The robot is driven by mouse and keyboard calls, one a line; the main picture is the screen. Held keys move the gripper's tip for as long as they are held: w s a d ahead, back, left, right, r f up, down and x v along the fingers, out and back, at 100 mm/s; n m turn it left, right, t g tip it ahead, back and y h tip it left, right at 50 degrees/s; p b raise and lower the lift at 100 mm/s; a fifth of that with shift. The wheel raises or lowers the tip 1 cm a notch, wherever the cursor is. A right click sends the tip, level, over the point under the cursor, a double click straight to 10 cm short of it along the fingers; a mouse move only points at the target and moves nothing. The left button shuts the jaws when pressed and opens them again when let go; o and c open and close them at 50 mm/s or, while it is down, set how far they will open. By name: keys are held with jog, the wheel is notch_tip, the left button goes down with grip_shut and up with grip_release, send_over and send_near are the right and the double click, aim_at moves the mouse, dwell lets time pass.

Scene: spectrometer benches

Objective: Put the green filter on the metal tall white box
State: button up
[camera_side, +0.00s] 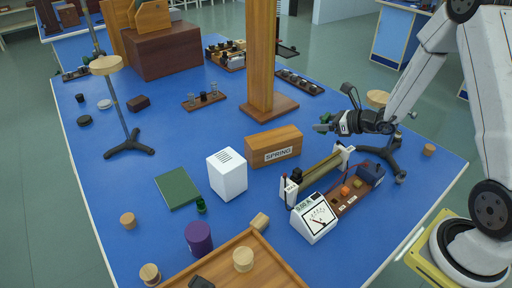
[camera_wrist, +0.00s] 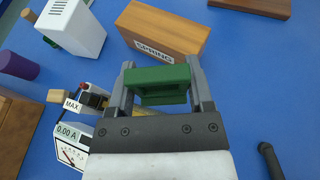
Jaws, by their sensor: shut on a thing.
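My gripper (camera_side: 328,124) is above the right part of the blue table, near the stand with a cork-coloured disc. It is shut on the green filter (camera_wrist: 160,76), a green block held across between the two fingers in the wrist view; only a bit of its green shows in the side view (camera_side: 342,122). The tall white box (camera_side: 228,180) stands upright mid-table, left of my gripper, with dark slots on its top. Nothing sits on it. It also shows at the upper left of the wrist view (camera_wrist: 75,30).
The wooden SPRING block (camera_side: 273,148) stands between the white box and my gripper. A meter (camera_side: 314,218) and a rail apparatus (camera_side: 322,172) stand in front. A tall wooden post (camera_side: 262,55) rises behind. A green flat board (camera_side: 177,188) lies left of the box.

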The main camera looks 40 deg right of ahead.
jog(key=s+a+r+n+g+y, duration=0.1)
jog(key=a+r, duration=0.3)
jog(key=a, duration=0.8)
jog(key=s+a+r+n+g+y, duration=0.1)
jog(key=a+r+n+y, duration=0.3)
jog(key=a, duration=0.8)
jog(key=shift+s+r+g, duration=0.2)
jog(key=shift+r+g, duration=0.2)
jog(key=shift+g, duration=0.1)
send_over(226, 160)
jog(key=f, duration=0.8)
jog(key=shift+s+d+f, duration=0.1)
jog(key=shift+s+f, duration=0.2)
jog(key=shift+s, duration=0.05)
jog(key=shift+w+f, duration=0.35)
jog(key=shift+f, duration=0.05)
